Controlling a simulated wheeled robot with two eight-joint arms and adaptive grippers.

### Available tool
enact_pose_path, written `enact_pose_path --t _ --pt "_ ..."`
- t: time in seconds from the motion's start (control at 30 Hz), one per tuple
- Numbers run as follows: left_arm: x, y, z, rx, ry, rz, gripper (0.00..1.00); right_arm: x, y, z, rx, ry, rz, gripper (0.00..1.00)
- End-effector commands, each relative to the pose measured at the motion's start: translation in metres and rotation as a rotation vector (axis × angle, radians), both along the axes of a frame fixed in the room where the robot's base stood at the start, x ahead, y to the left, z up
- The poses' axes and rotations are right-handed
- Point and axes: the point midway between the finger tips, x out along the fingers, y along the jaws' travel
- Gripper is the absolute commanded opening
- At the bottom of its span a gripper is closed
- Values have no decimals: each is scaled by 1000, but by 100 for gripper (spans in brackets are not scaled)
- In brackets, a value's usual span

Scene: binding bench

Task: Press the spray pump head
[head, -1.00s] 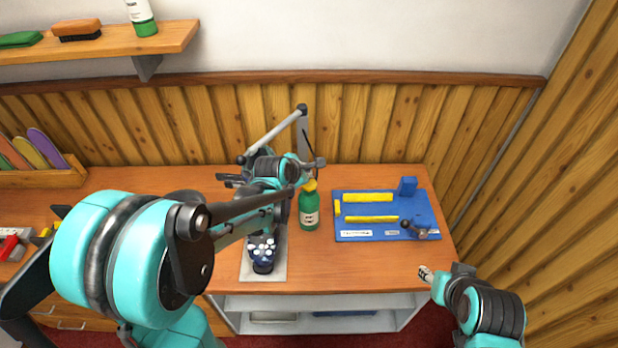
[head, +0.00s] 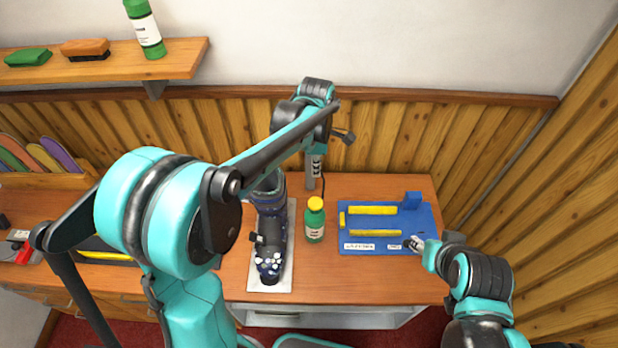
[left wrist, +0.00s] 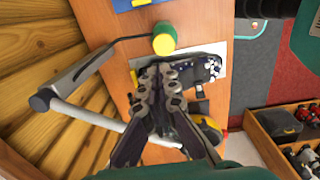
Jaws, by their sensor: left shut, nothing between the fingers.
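The spray bottle (head: 314,228) is green with a pale label and a yellow top (head: 316,204). It stands upright on the bench, and its yellow top also shows in the left wrist view (left wrist: 164,40). My left gripper (head: 313,184) points down, just behind the bottle in the head view. In the left wrist view its fingers (left wrist: 160,70) are together and empty, and the yellow top lies just beyond their tips. I see no contact. My right gripper (head: 414,243) is at the blue mat's lower right corner, too small to tell its jaws.
A dark boot (head: 270,225) stands on a pale plate (head: 287,272) left of the bottle. A blue mat (head: 372,222) with yellow strips lies to the right. A wall shelf (head: 185,62) holds brushes and another green bottle. A grey jointed arm (left wrist: 85,112) crosses the wrist view.

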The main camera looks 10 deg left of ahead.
Motion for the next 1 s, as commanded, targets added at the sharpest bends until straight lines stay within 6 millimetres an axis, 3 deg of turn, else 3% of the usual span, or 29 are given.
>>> enact_pose_path --t 0.37,0.53,1.0 --pt "-5 -1 5 12 30 -13 0 0 0 2 0 0 0 40" --pt "-4 -1 -4 12 29 -13 0 0 0 2 0 0 0 40" --pt "-4 -1 -97 11 29 -12 0 0 0 0 0 0 0 40"
